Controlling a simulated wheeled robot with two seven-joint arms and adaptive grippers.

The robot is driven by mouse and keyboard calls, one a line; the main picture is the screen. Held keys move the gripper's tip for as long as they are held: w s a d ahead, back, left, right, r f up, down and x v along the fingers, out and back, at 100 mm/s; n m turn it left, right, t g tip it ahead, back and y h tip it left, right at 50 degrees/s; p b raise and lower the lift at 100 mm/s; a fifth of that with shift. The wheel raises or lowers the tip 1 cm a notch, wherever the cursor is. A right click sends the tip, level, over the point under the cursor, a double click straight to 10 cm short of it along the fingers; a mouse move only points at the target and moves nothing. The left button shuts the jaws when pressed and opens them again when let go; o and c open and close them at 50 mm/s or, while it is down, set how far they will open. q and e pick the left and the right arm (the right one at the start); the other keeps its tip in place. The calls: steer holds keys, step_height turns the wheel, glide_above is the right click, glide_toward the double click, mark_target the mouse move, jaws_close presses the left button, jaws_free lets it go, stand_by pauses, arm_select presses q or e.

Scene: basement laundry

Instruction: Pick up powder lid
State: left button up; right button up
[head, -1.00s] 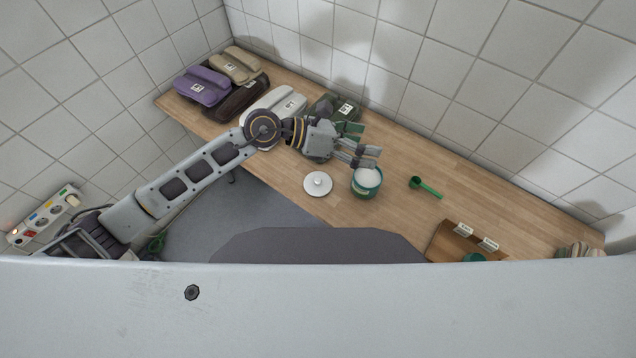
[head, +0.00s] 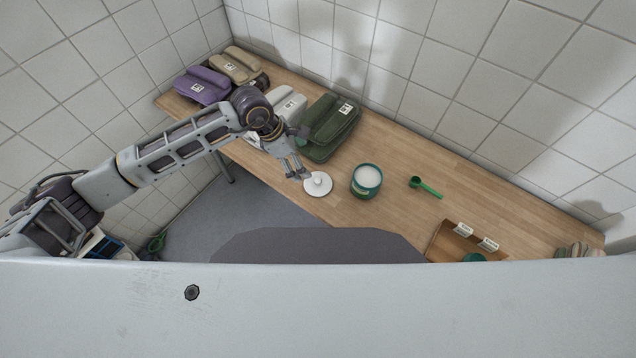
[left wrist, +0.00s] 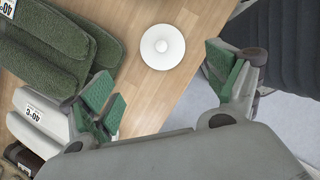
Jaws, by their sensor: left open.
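The white round powder lid (head: 317,184) lies on the wooden table near its front edge, with a small knob on top. In the left wrist view the lid (left wrist: 162,47) lies beyond my fingertips, between the lines of the two fingers. My left gripper (head: 297,176) is open and empty, just left of the lid in the head view. Its green-padded fingers are spread wide in the left wrist view (left wrist: 168,90). The green tub of white powder (head: 366,181) stands open to the right of the lid. My right gripper is not in view.
A green scoop (head: 425,187) lies right of the tub. A wooden tray (head: 449,243) with labels is at the front right. Folded towels, green (head: 331,127), white (head: 287,104) and purple (head: 202,87), lie at the back left. The tabletop (head: 400,215) around the tub is mostly clear.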

arm_select(q)
steer(key=shift+d, duration=0.1)
glide_above(318, 179)
steer(key=a, duration=0.2)
step_height(318, 179, down, 7)
steer(key=shift+s+a+f+p, duration=0.1)
steer(key=shift+f+p, duration=0.1)
steer(key=shift+p, duration=0.15)
steer(key=shift+f, duration=0.25)
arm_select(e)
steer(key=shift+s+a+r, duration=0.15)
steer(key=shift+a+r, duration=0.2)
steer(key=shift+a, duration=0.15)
arm_select(q)
steer(key=shift+x, duration=0.85)
steer(key=shift+p+x, duration=0.45)
steer(key=shift+x, duration=0.8)
steer(key=shift+d+f, duration=0.3)
steer(key=shift+f, duration=0.2)
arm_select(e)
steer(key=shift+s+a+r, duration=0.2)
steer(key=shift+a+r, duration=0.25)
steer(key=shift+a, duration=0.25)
